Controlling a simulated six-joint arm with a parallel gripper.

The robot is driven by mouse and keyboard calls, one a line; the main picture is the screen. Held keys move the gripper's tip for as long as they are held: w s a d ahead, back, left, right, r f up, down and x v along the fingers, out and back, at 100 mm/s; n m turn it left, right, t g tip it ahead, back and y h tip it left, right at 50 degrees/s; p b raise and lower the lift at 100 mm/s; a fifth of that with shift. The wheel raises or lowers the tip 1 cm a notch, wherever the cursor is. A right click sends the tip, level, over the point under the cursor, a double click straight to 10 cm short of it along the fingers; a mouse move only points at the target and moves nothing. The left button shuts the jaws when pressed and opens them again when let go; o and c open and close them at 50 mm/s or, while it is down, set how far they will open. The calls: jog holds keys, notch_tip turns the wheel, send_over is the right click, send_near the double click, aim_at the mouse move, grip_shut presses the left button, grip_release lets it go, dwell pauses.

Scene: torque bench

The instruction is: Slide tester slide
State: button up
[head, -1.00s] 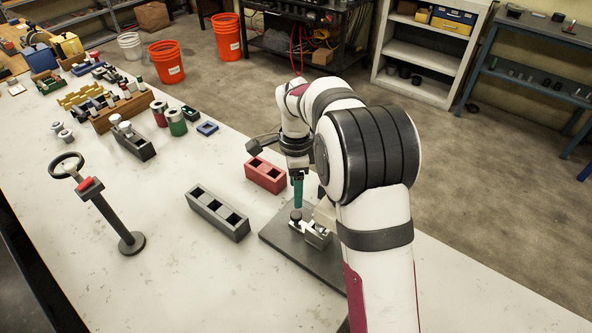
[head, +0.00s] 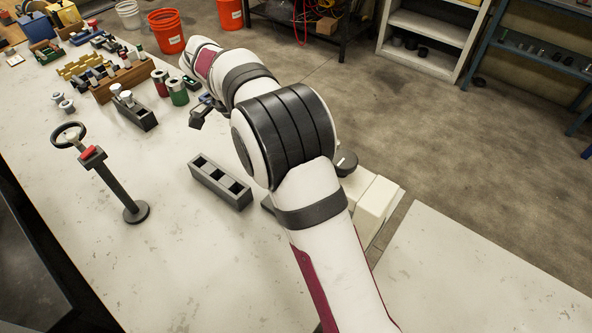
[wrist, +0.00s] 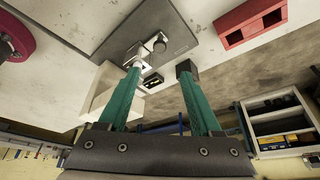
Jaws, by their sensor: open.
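In the wrist view the tester's dark base plate (wrist: 178,32) carries a pale metal slide block (wrist: 141,50) and a round dark knob (wrist: 159,45). A cream block (wrist: 103,88) stands beside them. My gripper (wrist: 160,69) is open, with two teal fingers and nothing between them. The left fingertip overlaps the metal block's near end in the picture; I cannot tell whether they touch. In the head view my arm covers most of the tester, and only a corner of its dark plate (head: 267,204) shows.
A grey three-slot tray (head: 220,182) and a red-buttoned post (head: 112,180) stand left of my arm. A red tray (wrist: 250,22) shows in the wrist view. Cream blocks with a dark disc (head: 346,163) stand right of my arm.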

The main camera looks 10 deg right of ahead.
jog(key=x, duration=1.4)
jog(key=shift+f, duration=0.15)
grip_shut()
jog(key=shift+s, duration=0.1)
dwell(0.5)
